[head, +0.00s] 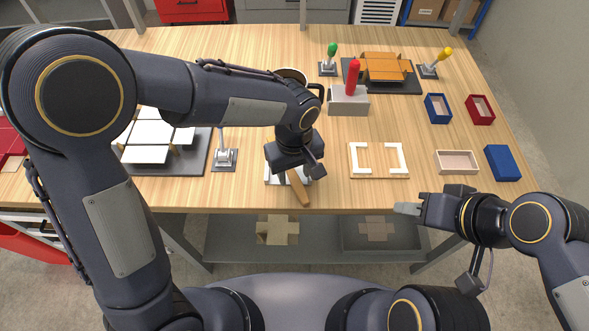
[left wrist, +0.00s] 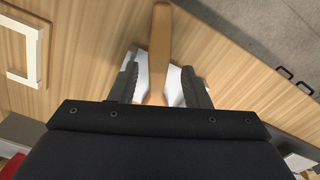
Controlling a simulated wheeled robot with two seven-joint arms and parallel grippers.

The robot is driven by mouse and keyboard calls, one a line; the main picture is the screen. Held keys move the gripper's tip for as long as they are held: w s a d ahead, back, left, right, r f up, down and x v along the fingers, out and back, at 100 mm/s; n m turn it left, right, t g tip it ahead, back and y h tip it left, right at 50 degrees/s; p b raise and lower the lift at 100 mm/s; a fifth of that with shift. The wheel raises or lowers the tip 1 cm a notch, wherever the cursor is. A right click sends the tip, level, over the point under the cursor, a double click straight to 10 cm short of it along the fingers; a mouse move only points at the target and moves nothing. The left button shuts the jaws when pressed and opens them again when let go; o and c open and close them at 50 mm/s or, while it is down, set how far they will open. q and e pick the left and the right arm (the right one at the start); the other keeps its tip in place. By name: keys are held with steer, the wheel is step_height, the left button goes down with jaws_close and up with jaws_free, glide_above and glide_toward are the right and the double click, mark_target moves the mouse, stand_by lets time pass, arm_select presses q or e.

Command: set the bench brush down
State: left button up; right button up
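The bench brush shows a brown wooden handle (head: 299,188) in the head view, pointing to the table's front edge. In the left wrist view the handle (left wrist: 160,45) runs up the middle of the picture and widens toward the gripper. White surfaces (left wrist: 142,78) lie on both sides of it; I cannot tell whether they are a rest or part of the brush. My left gripper (left wrist: 160,72) is above the brush, its fingers apart on either side with gaps to the wood. The gripper hides the brush's far end. My right gripper (head: 408,209) is off the table's front edge; its finger opening cannot be made out.
A pale frame with white corner pieces (head: 378,145) lies right of the brush. Behind it stands a grey block with a red handle (head: 353,78). Blue and red boxes (head: 480,109) stand at the right. A dark plate with white panels (head: 148,154) is at the left.

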mark_target(294, 180)
arm_select(q)
step_height(294, 180, up, 13)
steer(key=p, duration=0.1)
steer(key=s+a+r+m+t+h, duration=0.1)
steer(key=s+a+h, duration=0.1)
steer(key=a, duration=0.5)
steer(key=s+a+r+t+h, duration=0.1)
steer(key=s+a, duration=0.2)
steer(key=a, duration=0.4)
steer(key=s+a+f+m+t, duration=0.2)
steer(key=s+a, duration=0.4)
steer(key=s, duration=0.3)
steer(key=shift+a+f+t+h, duration=0.15)
steer(key=shift+f+t+h, duration=0.25)
steer(key=shift+f+t, duration=0.35)
steer(key=shift+r, duration=0.1)
